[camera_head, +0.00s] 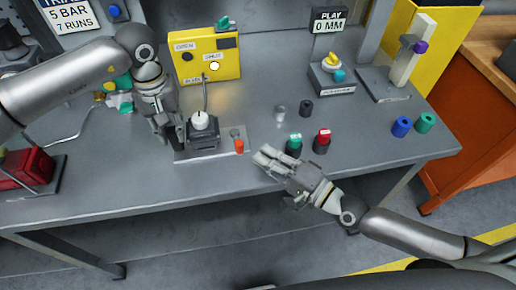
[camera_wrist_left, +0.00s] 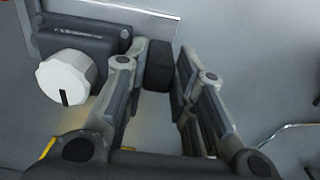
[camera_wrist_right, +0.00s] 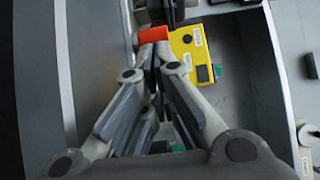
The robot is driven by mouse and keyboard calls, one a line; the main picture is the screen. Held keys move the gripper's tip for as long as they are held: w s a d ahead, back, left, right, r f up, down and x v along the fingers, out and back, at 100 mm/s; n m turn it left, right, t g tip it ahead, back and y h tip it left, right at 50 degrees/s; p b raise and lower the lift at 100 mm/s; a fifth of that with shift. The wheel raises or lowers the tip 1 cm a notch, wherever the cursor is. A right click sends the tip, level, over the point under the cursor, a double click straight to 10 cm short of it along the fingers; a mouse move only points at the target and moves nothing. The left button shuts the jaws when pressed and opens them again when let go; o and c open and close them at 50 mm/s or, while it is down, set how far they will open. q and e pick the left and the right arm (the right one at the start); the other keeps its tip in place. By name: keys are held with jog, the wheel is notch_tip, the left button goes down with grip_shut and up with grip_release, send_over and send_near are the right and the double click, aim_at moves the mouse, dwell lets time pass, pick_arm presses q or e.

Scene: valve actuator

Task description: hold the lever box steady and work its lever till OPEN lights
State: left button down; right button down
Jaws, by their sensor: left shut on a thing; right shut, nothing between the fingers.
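The lever box (camera_head: 203,135) is dark, with a white knob (camera_head: 200,119) on top, and sits on a grey plate. In the left wrist view the knob (camera_wrist_left: 67,77) carries a black mark. A lever with an orange grip (camera_head: 239,146) stands at the plate's right end. My left gripper (camera_head: 170,138) is shut on a dark block (camera_wrist_left: 158,66) at the box's left side. My right gripper (camera_head: 265,157) is shut and empty; in the right wrist view the orange grip (camera_wrist_right: 153,34) is just beyond its fingertips. Contact is unclear. The yellow lamp box (camera_head: 228,69) has one lamp lit, under the middle label; the lamp under OPEN is dark.
A green-topped cylinder (camera_head: 294,144) and a red-topped one (camera_head: 322,141) stand close to my right gripper. Blue (camera_head: 401,127) and green (camera_head: 425,122) cylinders stand farther right. A box with a yellow knob (camera_head: 331,76) is behind. The table's front edge is near.

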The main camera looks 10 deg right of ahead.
jog(key=v, duration=0.5)
jog(key=shift+s, duration=0.5)
jog(key=c, duration=2.1)
grip_release()
jog(key=shift+s+d, duration=0.1)
jog(key=shift+s, duration=0.1)
jog(key=shift+o, duration=2.4)
jog(key=shift+w+r+n, duration=0.2)
jog(key=shift+w+n, duration=0.1)
jog(key=shift+w, duration=0.05)
jog(key=shift+o, duration=1.4)
jog(key=w+a+r+n+g+y, duration=0.2)
jog(key=w+a+r+n+g, duration=0.2)
jog(key=w+a+n, duration=0.3)
jog(key=shift+w+r, duration=0.2)
jog(key=shift+r, duration=0.55)
notch_tip(320, 180, up, 7)
jog(key=g+h, duration=1)
jog(key=h, duration=0.4)
send_over(239, 143)
notch_tip(239, 143, down, 12)
